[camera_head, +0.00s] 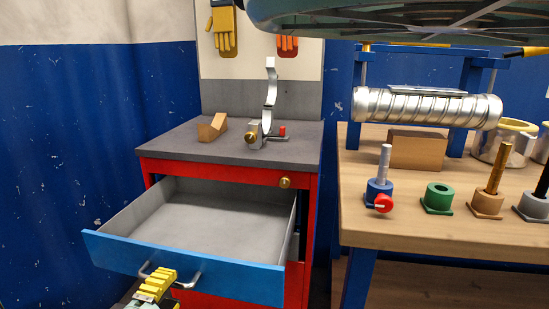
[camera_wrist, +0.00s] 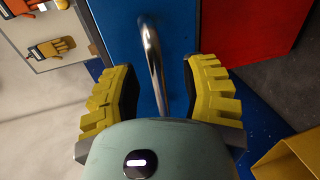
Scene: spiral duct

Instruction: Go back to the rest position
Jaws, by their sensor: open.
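My gripper (camera_head: 152,286) is at the bottom of the head view, in front of the open drawer's blue front (camera_head: 215,272). The yellow fingers are apart. In the wrist view my gripper (camera_wrist: 161,68) has one finger on each side of the metal drawer handle (camera_wrist: 152,45), with gaps visible on both sides. The handle (camera_head: 188,284) is partly hidden by the gripper in the head view. The drawer (camera_head: 205,215) is pulled out and looks empty inside.
The red cabinet's grey top (camera_head: 180,145) holds a brown V-shaped block (camera_head: 212,127) and a metal clamp device (camera_head: 268,130). On the right, a wooden workbench (camera_head: 420,225) carries a spiral duct (camera_head: 425,107) and several posts and bases. A blue wall (camera_head: 60,170) is on the left.

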